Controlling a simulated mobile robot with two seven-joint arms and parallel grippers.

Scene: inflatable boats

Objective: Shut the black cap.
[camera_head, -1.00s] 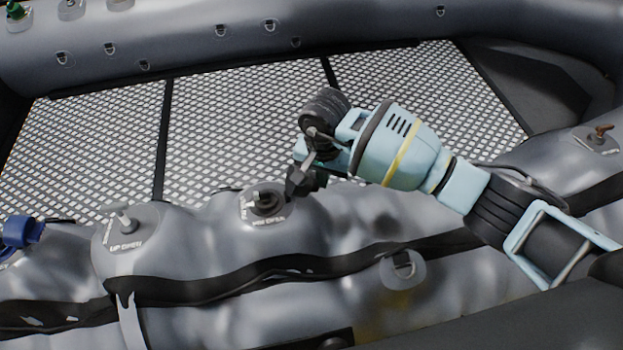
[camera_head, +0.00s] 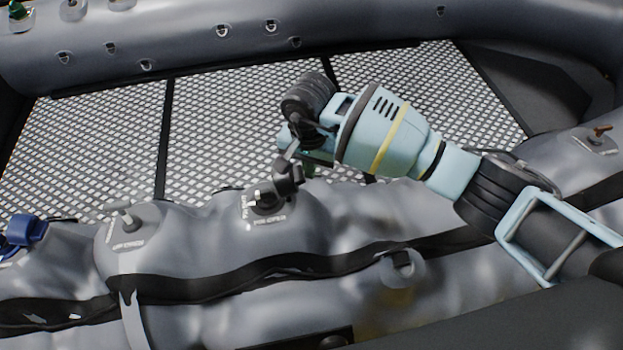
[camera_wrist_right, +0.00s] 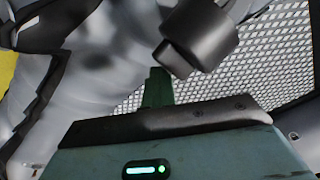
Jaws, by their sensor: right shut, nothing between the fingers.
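The black cap (camera_head: 288,177) is tilted at the upper right edge of a valve (camera_head: 264,201) on the near grey tube. It does not lie flat on the valve; whether they touch is unclear. My right gripper (camera_head: 311,171) is shut and empty, just right of the cap, with its fingertips partly hidden behind it. In the right wrist view the cap (camera_wrist_right: 200,38) is a dark cylinder with a smaller stub, just above and right of my green fingertips (camera_wrist_right: 157,88). Whether fingers and cap touch is unclear. My left gripper is not in view.
Another valve (camera_head: 126,220) sits to the left on the same tube, with a blue fitting (camera_head: 22,232) beyond it. A brown-handled valve (camera_head: 601,134) is at the far right. The patterned floor panel (camera_head: 235,120) behind the tube is clear.

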